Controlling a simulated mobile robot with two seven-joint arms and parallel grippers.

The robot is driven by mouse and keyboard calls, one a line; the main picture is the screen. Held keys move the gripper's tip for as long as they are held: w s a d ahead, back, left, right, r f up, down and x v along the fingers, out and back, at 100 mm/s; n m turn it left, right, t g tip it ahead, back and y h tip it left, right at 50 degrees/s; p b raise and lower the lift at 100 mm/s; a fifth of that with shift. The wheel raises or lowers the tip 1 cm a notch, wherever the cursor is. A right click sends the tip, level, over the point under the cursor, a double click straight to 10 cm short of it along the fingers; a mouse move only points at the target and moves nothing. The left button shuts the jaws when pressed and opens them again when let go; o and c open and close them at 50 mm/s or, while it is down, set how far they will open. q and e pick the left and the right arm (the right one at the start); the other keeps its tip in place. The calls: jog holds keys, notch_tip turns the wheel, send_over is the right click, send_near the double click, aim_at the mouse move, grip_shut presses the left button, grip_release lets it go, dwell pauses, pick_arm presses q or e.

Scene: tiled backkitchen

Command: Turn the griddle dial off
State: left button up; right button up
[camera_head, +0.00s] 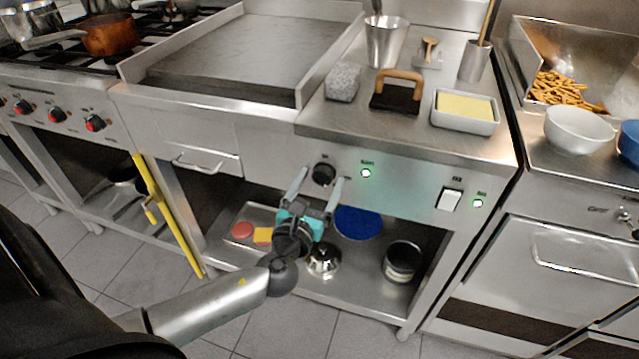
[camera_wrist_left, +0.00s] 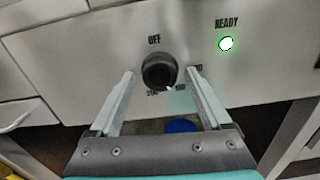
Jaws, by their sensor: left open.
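The griddle dial (camera_head: 323,173) is a round black knob on the steel front panel below the griddle. In the left wrist view the dial (camera_wrist_left: 159,70) has "OFF" printed above it and "200" at its lower left. A small pale mark shows at its lower right edge, away from "OFF". My left gripper (camera_head: 320,178) is open, with one finger on each side of the dial. In the left wrist view the fingers (camera_wrist_left: 160,76) straddle it with gaps; I cannot tell whether either touches. My right gripper is not in view.
A green "READY" light (camera_head: 366,173) glows right of the dial. A white rocker switch (camera_head: 450,199) and another green light (camera_head: 478,203) sit farther right. The flat griddle plate (camera_head: 248,55) is above left.

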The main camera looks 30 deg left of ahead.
pick_arm(q)
jog(key=shift+w, duration=0.1)
grip_shut()
dwell(0.7)
